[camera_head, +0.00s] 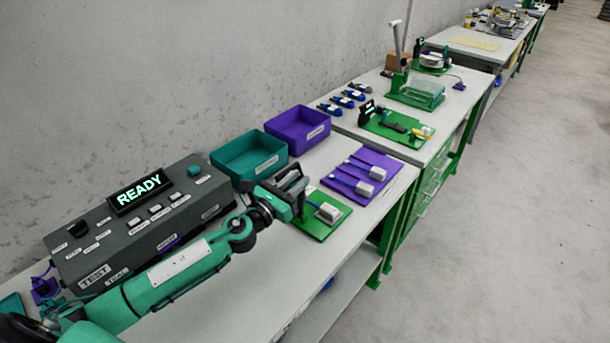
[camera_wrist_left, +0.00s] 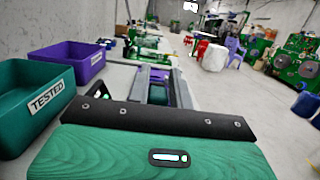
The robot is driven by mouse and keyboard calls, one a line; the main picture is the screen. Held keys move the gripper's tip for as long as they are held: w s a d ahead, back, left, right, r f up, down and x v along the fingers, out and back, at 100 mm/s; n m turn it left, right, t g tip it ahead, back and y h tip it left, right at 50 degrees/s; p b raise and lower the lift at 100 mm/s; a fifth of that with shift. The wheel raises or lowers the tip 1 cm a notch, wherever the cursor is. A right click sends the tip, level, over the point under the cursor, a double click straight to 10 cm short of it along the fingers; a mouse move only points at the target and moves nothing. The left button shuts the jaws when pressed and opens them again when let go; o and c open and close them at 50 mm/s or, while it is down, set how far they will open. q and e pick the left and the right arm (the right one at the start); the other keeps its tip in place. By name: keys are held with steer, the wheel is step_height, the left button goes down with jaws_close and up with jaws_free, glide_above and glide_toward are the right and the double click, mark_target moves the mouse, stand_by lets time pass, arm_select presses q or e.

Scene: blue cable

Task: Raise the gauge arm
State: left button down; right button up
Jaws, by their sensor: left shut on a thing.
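My left gripper (camera_head: 296,192) is over the green board (camera_head: 312,228) on the near bench. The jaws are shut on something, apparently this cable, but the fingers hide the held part. In the left wrist view the gripper's grey fingers (camera_wrist_left: 157,88) point along the bench. No part is clearly marked as the gauge arm. A black upright device (camera_head: 366,110) stands on a farther green plate. Behind it, a pale lever (camera_head: 397,45) rises from a green fixture. My right gripper is out of view.
A grey test box (camera_head: 140,215) reading READY stands left of my arm. A teal bin (camera_head: 249,157), labelled TESTED in the wrist view, and a purple bin (camera_head: 298,127) stand along the wall.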

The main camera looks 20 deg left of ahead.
arm_select(q)
steer(key=shift+f+v, duration=0.2)
steer(key=shift+v, duration=0.8)
steer(key=c, duration=2.2)
jaws_free()
steer(key=shift+s+a+f+b, duration=0.1)
steer(key=shift+s+a+b, duration=0.15)
steer(key=shift+s, duration=0.25)
steer(key=c, duration=1.8)
jaws_free()
steer(key=o, duration=0.3)
steer(key=shift+o, duration=1.3)
steer(key=shift+s+a+f, duration=0.1)
steer(key=shift+s+f, duration=0.05)
steer(key=shift+s, duration=0.2)
steer(key=b, duration=0.5)
glide_toward(291, 187)
steer(key=r+v, duration=0.1)
steer(key=v, duration=0.3)
steer(key=shift+s+a+f, duration=0.1)
steer(key=shift+s+f, duration=0.4)
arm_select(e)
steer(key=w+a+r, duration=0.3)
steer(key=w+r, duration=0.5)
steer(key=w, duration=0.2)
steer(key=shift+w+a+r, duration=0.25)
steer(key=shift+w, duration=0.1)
